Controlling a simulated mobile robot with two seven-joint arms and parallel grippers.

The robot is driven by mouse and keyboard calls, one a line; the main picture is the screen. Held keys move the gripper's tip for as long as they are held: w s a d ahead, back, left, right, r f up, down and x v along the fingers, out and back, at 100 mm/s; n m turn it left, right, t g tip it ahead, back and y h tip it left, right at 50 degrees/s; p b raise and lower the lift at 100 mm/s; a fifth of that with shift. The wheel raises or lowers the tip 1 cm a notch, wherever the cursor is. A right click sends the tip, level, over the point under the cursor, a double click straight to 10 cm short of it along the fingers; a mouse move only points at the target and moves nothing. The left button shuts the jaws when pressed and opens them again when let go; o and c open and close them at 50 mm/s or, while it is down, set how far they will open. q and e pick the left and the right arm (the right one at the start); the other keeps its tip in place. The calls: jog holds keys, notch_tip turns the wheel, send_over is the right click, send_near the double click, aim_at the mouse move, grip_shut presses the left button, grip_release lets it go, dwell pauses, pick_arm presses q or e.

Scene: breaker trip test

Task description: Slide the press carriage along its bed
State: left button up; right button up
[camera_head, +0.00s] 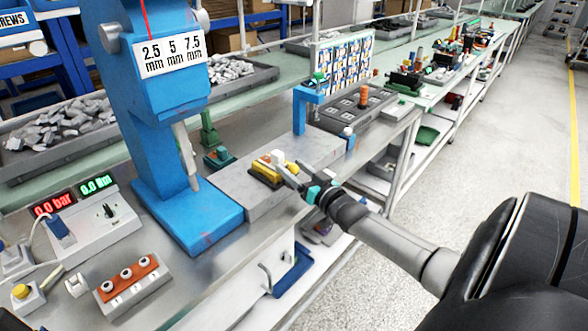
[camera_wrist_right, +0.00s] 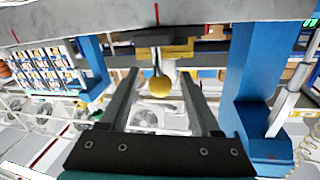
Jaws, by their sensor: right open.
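The press carriage (camera_head: 264,173) is a small yellow and dark block with a pale top. It sits on the long grey bed (camera_head: 237,200), right of the blue press (camera_head: 190,215). My right gripper (camera_head: 291,174) is at the carriage's near right side. In the right wrist view, the carriage (camera_wrist_right: 165,49) carries a round yellow knob (camera_wrist_right: 160,87). The open fingers of my right gripper (camera_wrist_right: 158,76) stand on either side of the knob, with gaps showing on both sides. The left gripper is in neither view.
A blue gantry (camera_head: 300,105) stands at the bed's far end, with a dark grey tray (camera_head: 350,108) behind it. A display box (camera_head: 80,222) and a red-topped switch block (camera_head: 130,285) are at the front left. The floor right of the bench is clear.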

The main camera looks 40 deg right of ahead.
jog(key=shift+s+a, duration=0.1)
jog(key=shift+s, duration=0.5)
jog(key=s+a+p, duration=0.1)
jog(key=s+p, duration=0.2)
jog(key=s, duration=1.1)
jog(key=shift+a, duration=0.3)
